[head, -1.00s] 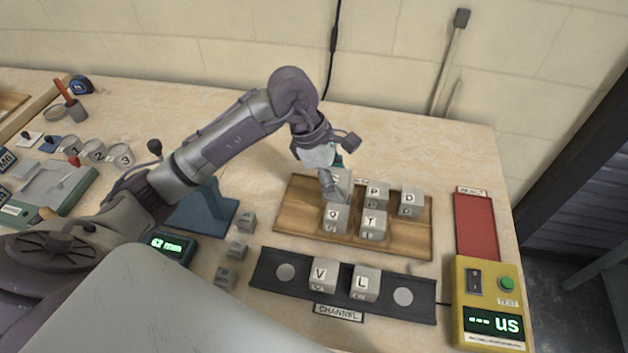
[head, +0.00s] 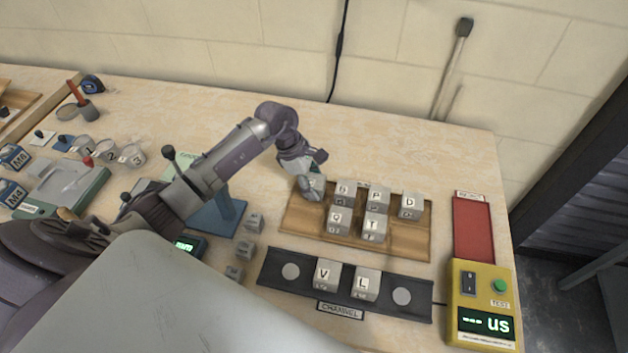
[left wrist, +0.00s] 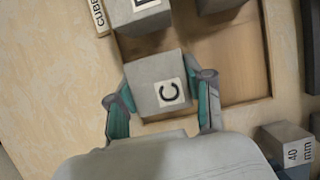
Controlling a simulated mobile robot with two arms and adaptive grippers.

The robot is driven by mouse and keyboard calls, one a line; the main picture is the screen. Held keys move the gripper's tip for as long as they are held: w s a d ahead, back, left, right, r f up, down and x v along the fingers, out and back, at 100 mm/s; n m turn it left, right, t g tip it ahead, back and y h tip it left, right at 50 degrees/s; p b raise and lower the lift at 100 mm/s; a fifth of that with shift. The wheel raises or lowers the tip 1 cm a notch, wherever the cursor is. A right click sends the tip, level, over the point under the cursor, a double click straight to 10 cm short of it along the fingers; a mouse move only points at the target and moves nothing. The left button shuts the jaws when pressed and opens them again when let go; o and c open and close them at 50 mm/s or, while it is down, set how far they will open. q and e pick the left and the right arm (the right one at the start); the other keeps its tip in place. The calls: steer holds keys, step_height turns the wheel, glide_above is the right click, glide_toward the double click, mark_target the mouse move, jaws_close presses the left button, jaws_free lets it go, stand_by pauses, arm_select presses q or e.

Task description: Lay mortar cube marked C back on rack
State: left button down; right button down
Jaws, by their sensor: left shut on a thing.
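The grey cube marked C (left wrist: 150,72) is between the two teal-padded fingers of my left gripper (head: 311,188), which is shut on it. In the left wrist view the letter C faces the camera. The wooden rack (head: 300,222) carries several grey lettered cubes: S (head: 343,190), P (head: 378,195) and D (head: 410,205) behind, Q (head: 338,218) and T (head: 374,226) in front. My left gripper is at the rack's back left corner, left of S. I cannot tell whether the C cube touches the rack. My right gripper is not in view.
The dark channel strip (head: 385,308) in front holds cubes V (head: 327,272) and L (head: 366,284). Small cubes (head: 244,250) stand left of the rack, near a blue stand (head: 215,216). A red reject pad (head: 473,226) and a yellow tester (head: 481,325) lie right.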

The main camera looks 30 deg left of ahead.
arm_select(q)
steer(key=shift+f, duration=0.15)
steer(key=shift+c, duration=2.4)
jaws_free()
steer(key=shift+o, duration=0.2)
steer(key=shift+a+r, duration=0.1)
steer(key=shift+r, duration=0.35)
steer(key=p+v, duration=0.5)
steer(key=v, duration=0.6)
steer(key=shift+r, duration=0.25)
